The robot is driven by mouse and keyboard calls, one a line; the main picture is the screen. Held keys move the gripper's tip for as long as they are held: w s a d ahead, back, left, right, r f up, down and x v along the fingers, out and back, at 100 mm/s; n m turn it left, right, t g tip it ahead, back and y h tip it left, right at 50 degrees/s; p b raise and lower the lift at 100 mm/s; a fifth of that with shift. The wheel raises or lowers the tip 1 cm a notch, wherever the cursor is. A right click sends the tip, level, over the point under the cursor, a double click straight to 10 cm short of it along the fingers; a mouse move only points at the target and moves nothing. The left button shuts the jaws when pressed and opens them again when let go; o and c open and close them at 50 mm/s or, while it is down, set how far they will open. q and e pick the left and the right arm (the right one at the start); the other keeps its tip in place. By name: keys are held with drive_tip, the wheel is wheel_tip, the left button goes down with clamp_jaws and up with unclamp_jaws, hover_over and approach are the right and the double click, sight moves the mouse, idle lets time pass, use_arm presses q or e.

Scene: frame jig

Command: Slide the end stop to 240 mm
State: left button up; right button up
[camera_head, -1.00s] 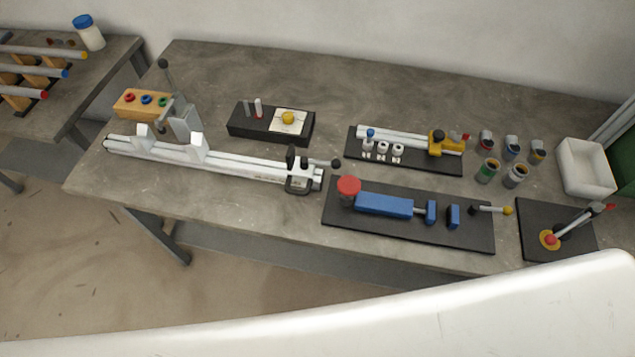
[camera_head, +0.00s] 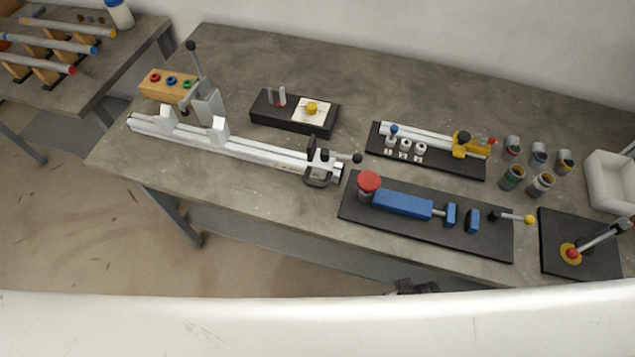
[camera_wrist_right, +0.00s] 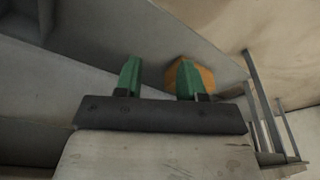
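The end stop (camera_head: 322,167) is a dark and grey block with a black-knobbed lever, sitting near the right end of a pale rail (camera_head: 265,151) on the bench. The scale reading is too small to make out. My right gripper (camera_wrist_right: 158,82) shows in the right wrist view with two green fingers apart and nothing between them. An orange shape (camera_wrist_right: 206,76) is partly hidden behind its right finger. A small dark part (camera_head: 415,287) shows below the bench's front edge in the head view; I cannot tell what it is. My left gripper is not in view.
A black base with a blue clamp (camera_head: 403,204) and red knob lies right of the end stop. A black block (camera_head: 268,114) stands behind the rail. An upright lever fixture (camera_head: 207,104) stands at the rail's left part. Bare bench (camera_head: 225,180) lies in front of the rail.

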sight(317, 183)
wheel_tip(317, 183, up, 20)
drive_tip(key=w+t, duration=0.2)
drive_tip(key=w+a+n+t+h, duration=0.1)
drive_tip(key=w, duration=0.1)
drive_tip(key=w+a+n+t+h, duration=0.1)
drive_tip(key=w+a+n+t, duration=0.1)
drive_tip(key=w, duration=0.1)
drive_tip(key=w+a+f+n+t+h, duration=0.1)
drive_tip(key=w+a+n, duration=0.1)
drive_tip(key=shift+w+t, duration=0.2)
drive_tip(key=shift+t, duration=0.1)
drive_tip(key=w+a+n+t, duration=0.1)
drive_tip(key=a, duration=0.1)
drive_tip(key=a+n+t, duration=0.1)
drive_tip(key=a+n, duration=0.1)
drive_tip(key=w+a+n+t, duration=0.1)
drive_tip(key=a, duration=0.1)
drive_tip(key=shift+w+n+t+y, duration=0.3)
drive_tip(key=a+n+t+y, duration=0.35)
drive_tip(key=a+n, duration=0.25)
drive_tip(key=a, duration=0.2)
drive_tip(key=shift+g, duration=0.25)
drive_tip(key=x, duration=0.5)
drive_tip(key=p+x, duration=0.1)
drive_tip(key=x, duration=0.5)
drive_tip(key=shift+w+d+r+p, duration=0.1)
drive_tip(key=shift+r+p, duration=0.1)
drive_tip(key=shift+p, duration=0.1)
clamp_jaws()
